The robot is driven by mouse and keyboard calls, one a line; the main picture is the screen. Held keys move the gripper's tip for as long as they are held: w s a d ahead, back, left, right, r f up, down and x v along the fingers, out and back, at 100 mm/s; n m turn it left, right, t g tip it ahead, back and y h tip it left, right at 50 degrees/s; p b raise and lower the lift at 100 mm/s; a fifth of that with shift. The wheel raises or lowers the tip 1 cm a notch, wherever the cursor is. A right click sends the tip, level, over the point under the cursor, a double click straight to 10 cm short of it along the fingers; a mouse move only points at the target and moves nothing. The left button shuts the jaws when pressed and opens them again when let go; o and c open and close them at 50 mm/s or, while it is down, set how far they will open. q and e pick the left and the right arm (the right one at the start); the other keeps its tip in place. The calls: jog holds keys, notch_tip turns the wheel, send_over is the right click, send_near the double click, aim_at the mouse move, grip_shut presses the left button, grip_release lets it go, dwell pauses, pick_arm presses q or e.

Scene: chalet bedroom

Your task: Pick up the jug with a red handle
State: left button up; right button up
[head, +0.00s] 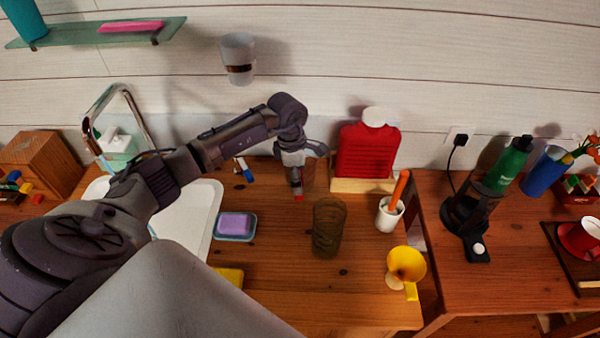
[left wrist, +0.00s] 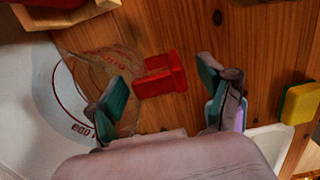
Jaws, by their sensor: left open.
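The jug with a red handle shows in the left wrist view as a clear glass body (left wrist: 88,62) with a red handle (left wrist: 160,76) on its right side. My left gripper (left wrist: 168,92) is open, with one finger on each side of the handle and the handle slightly ahead between them. I cannot tell whether a finger touches it. In the head view my left gripper (head: 297,182) points down at the back of the wooden counter. A small red part of the jug (head: 298,197) shows at its tip; most of the jug is hidden or hard to see. My right gripper is not in view.
A red ribbed bottle (head: 368,150) stands in a wooden box to the right. A brown glass (head: 328,228), a white mortar (head: 389,214) and a yellow funnel (head: 405,266) stand nearby. A soap dish (head: 235,237) and sink (head: 200,210) lie left.

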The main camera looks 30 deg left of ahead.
pick_arm(q)
jog(key=c, duration=1.5)
jog(key=shift+o, duration=0.2)
jog(key=shift+r, duration=0.1)
